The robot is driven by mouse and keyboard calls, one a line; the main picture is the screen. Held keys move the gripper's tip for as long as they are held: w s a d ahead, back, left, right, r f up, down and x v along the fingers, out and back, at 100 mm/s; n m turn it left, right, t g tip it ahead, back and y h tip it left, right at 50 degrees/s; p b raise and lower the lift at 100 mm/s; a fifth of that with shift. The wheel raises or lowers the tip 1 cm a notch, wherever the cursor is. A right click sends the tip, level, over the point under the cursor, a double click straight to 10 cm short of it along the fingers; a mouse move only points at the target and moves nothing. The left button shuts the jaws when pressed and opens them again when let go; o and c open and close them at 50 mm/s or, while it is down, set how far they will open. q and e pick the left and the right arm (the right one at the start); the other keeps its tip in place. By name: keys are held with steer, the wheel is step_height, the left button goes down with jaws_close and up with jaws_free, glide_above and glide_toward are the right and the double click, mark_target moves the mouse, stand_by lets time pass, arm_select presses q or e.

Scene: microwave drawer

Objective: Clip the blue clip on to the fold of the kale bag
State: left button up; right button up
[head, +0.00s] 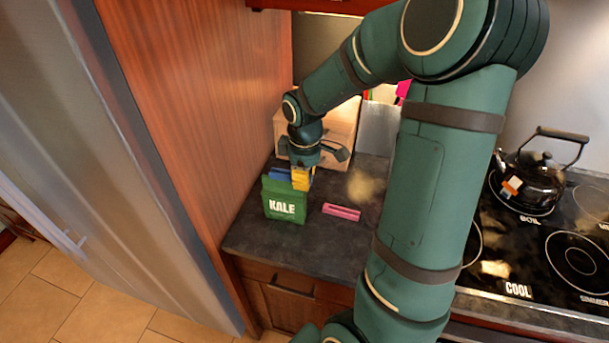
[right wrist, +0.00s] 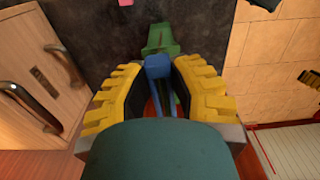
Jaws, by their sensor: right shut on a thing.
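The green kale bag (head: 285,205) stands upright on the dark counter near the wood panel, its white KALE label facing me. My right gripper (head: 300,178) is at the bag's top, pointing down, with yellow fingertips. It is shut on the blue clip (head: 279,174), which shows at the bag's upper edge. In the right wrist view the blue clip (right wrist: 157,70) lies between the yellow fingers, and the green bag (right wrist: 161,38) is just beyond and partly behind it. I cannot tell whether the clip's jaws are around the fold. My left gripper is not in view.
A pink clip (head: 341,212) lies on the counter right of the bag. A wooden box (head: 342,135) stands behind my gripper. The wood panel (head: 205,90) rises close on the left. A black kettle (head: 535,180) sits on the stove at right.

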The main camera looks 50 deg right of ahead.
steer(key=shift+f+b, duration=1)
steer(key=shift+f, duration=0.5)
stand_by(1.8)
steer(key=o, duration=1.4)
steer(key=shift+r, duration=0.1)
steer(key=shift+r+p, duration=3.25)
steer(key=shift+r, duration=0.7)
